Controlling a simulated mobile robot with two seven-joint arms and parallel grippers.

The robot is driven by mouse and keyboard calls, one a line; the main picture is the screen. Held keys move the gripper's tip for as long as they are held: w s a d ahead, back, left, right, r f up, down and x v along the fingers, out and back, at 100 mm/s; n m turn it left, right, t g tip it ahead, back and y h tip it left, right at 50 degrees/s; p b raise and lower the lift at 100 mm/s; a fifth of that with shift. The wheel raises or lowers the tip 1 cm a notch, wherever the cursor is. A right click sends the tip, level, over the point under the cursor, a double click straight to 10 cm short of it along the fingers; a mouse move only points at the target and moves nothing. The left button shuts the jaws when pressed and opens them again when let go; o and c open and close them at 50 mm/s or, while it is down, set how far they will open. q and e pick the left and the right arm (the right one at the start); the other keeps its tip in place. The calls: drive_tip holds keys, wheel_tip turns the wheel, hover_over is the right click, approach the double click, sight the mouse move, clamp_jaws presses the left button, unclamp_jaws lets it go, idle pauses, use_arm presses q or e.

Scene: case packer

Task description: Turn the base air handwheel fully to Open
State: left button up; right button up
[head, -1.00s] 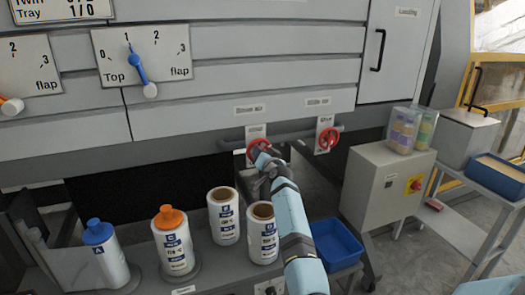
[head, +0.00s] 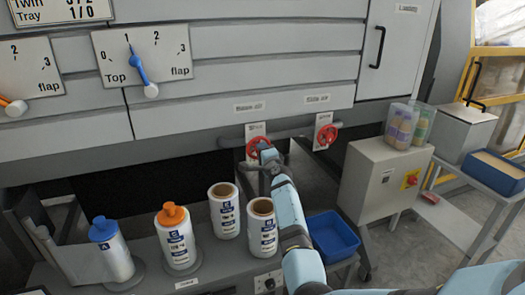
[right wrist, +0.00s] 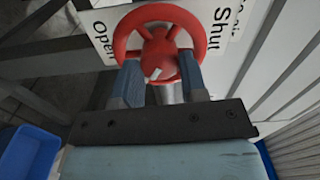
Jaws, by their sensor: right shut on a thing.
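The base air handwheel (head: 252,150) is a red ring on the left of two white plates, under a blurred label on the machine front. My right gripper (head: 267,156) is at this wheel. In the right wrist view, the red handwheel (right wrist: 143,15) fills the top middle, and my right gripper's two fingers (right wrist: 160,66) are shut on it, one on each side of the hub. A pale mark shows on the hub. The plate reads "Open" (right wrist: 103,55) to the left and "Shut" (right wrist: 196,40) to the right. My left gripper is not in view.
A second red handwheel (head: 327,135) sits close to the right. A grey box (head: 365,185) stands to the right.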

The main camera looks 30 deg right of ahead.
drive_tip(key=shift+m+p, duration=1.65)
drive_tip(key=shift+m, duration=3.85)
drive_tip(key=shift+f, duration=0.1)
drive_tip(key=o, duration=0.9)
drive_tip(key=shift+s+a, duration=0.1)
drive_tip(key=shift+s, duration=0.05)
